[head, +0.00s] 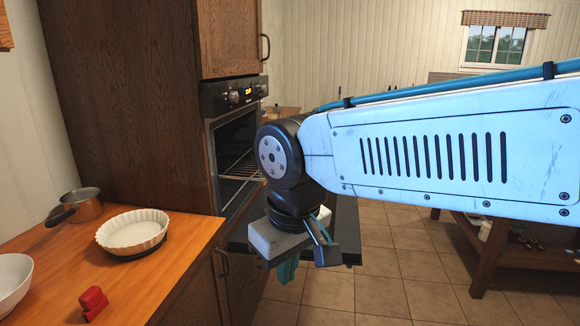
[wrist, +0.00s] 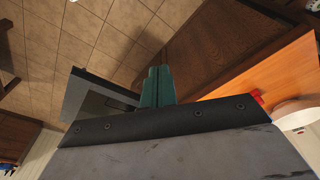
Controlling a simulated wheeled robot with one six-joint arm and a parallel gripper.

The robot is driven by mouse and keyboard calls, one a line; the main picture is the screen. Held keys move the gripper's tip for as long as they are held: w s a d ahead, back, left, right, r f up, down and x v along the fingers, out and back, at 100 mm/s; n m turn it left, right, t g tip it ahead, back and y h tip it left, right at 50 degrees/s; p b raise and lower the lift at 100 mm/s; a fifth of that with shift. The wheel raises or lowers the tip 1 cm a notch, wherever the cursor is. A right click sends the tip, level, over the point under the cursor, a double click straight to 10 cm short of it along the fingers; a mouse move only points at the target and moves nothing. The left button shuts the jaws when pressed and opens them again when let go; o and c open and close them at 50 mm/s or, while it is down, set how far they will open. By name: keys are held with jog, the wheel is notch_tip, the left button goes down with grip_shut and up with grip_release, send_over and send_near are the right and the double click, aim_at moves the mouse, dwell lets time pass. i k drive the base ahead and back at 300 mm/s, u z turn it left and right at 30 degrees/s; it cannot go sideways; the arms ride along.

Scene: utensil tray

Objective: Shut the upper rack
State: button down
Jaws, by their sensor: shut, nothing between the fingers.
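The oven (head: 232,98) is built into a tall wooden cabinet. Its dark door (head: 347,226) is folded down open, partly hidden behind my arm. A wire rack (head: 241,168) shows in the oven opening and reaches toward the front; its right end is hidden behind my wrist joint. I cannot tell how far out it is, or make out a second rack. My gripper (head: 287,272) is shut and empty, its green fingers pointing down in front of the oven, beside the open door. The fingers also show in the wrist view (wrist: 157,86), with the door's edge (wrist: 88,98) close to their left.
A wooden counter (head: 60,262) at left holds a white fluted dish (head: 133,232), a saucepan (head: 82,206), a white bowl (head: 12,280) and a red object (head: 93,302). A wooden table (head: 490,245) stands at right. Tiled floor (head: 385,285) lies open between.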

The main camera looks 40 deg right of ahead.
aim_at(245, 155)
jog(key=z, duration=0.6)
jog(key=i, duration=0.9)
jog(key=z, duration=0.1)
